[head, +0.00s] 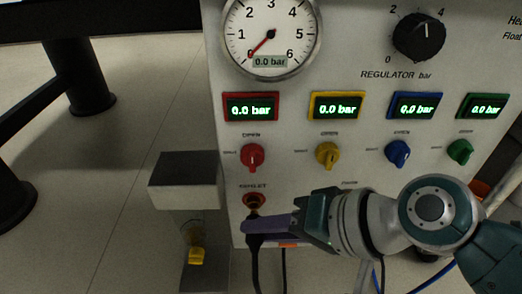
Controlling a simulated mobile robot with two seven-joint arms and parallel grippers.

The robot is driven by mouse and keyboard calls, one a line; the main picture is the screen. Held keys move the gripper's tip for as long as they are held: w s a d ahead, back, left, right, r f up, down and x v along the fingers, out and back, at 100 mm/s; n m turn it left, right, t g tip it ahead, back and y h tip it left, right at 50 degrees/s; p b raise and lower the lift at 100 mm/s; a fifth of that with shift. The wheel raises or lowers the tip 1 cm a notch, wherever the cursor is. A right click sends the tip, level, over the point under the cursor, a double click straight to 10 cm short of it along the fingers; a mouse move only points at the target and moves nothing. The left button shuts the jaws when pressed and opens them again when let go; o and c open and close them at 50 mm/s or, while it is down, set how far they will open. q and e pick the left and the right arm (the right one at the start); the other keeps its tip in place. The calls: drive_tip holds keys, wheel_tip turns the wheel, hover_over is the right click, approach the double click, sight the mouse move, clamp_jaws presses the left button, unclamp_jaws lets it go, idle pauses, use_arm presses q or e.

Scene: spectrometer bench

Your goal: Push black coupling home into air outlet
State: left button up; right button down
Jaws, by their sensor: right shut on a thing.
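The air outlet (253,198) is a red-ringed port low on the left of the pale panel, under the red knob. The black coupling (254,213) sits right at the outlet's lower side, with a black hose (255,266) hanging down from it. My right gripper (252,224) comes in from the right, with its purple fingers shut on the coupling just below the outlet. The fingers hide much of the coupling, so I cannot tell how far it is in. My left gripper is not in view.
A gauge (270,35) reads 0.0 bar, as do several coloured displays. A regulator knob (419,38) is at top right. A grey-topped stand (186,170) with a yellow part (196,256) stands left of the panel. Blue cables (432,279) lie at lower right.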

drive_tip(key=shift+w, duration=0.15)
drive_tip(key=shift+w+b, duration=0.6)
drive_tip(key=shift+w, duration=0.3)
idle(0.9)
drive_tip(key=c, duration=1)
unclamp_jaws()
drive_tip(key=shift+w, duration=0.1)
drive_tip(key=o, duration=0.4)
drive_tip(key=shift+w, duration=0.1)
